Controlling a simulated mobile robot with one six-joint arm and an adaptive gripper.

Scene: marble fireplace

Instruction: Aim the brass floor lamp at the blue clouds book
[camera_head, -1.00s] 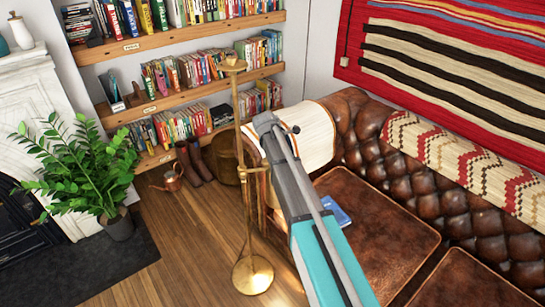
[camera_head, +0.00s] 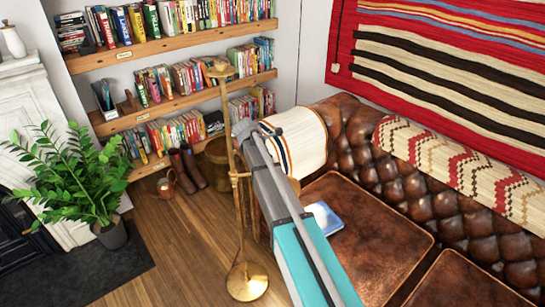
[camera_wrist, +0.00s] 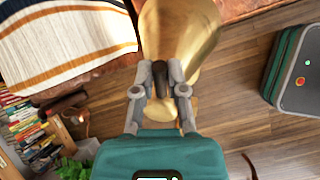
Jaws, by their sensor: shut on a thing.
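The brass floor lamp (camera_head: 240,215) stands upright in the head view, its round base (camera_head: 247,282) on the wood floor left of the sofa. In the wrist view its brass shade (camera_wrist: 185,22) is just beyond my gripper (camera_wrist: 162,78). My gripper is shut on a dark handle (camera_wrist: 161,70) at the shade. In the head view my arm hides the shade and the fingertips. The blue clouds book (camera_head: 326,217) lies on the brown leather sofa seat, right of my arm. It looks pale and bright. The wrist view does not show it.
A leafy plant (camera_head: 70,185) and bookshelves (camera_head: 180,88) stand left and behind. Open floor (camera_head: 185,250) lies left of the lamp base.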

